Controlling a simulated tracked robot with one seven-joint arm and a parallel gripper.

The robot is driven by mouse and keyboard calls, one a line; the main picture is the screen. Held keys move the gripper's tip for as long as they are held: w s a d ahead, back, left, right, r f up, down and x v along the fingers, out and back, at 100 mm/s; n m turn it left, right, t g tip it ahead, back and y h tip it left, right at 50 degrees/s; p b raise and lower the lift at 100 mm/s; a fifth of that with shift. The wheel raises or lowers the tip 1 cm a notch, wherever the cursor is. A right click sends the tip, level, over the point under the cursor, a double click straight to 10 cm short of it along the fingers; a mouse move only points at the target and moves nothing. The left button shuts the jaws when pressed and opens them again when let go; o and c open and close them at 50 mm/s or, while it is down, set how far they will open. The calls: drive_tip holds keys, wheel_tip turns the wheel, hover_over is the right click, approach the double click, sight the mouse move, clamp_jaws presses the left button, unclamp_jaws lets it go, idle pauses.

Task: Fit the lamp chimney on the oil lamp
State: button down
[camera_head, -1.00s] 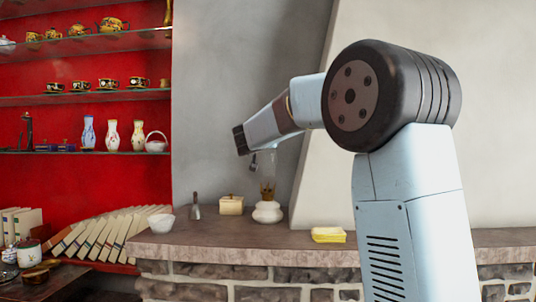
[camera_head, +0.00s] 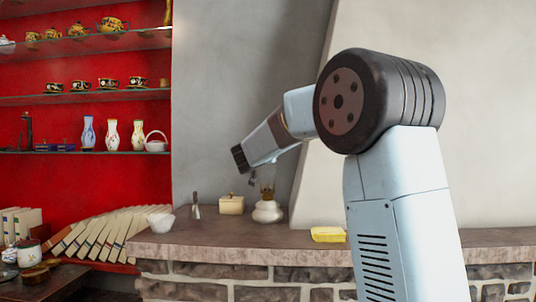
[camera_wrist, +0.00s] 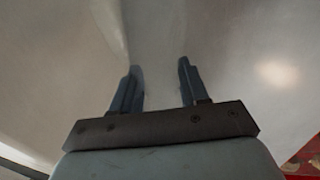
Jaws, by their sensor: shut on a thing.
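The oil lamp (camera_head: 267,212) stands upright on the stone ledge in the head view, with a round white body and a brass burner (camera_head: 267,191) on top. My gripper (camera_head: 252,180) is just left of the burner and slightly above it, pointing down. In the wrist view my gripper (camera_wrist: 160,80) has its two dark fingers apart, shut on the clear lamp chimney (camera_wrist: 160,92). The glass is so transparent that its outline hardly shows. I cannot tell whether it touches the burner.
On the stone ledge (camera_head: 400,242) stand a white bowl (camera_head: 161,223), a small metal bell-shaped thing (camera_head: 196,208), a cream box (camera_head: 231,205) and a yellow block (camera_head: 328,234). Glass shelves with teaware are at left.

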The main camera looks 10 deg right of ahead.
drive_tip(key=shift+f, duration=0.25)
drive_tip(key=c, duration=0.6)
unclamp_jaws()
drive_tip(key=shift+o, duration=0.2)
drive_tip(key=shift+r, duration=0.25)
drive_tip(key=v, duration=1.2)
drive_tip(key=shift+r, duration=0.3)
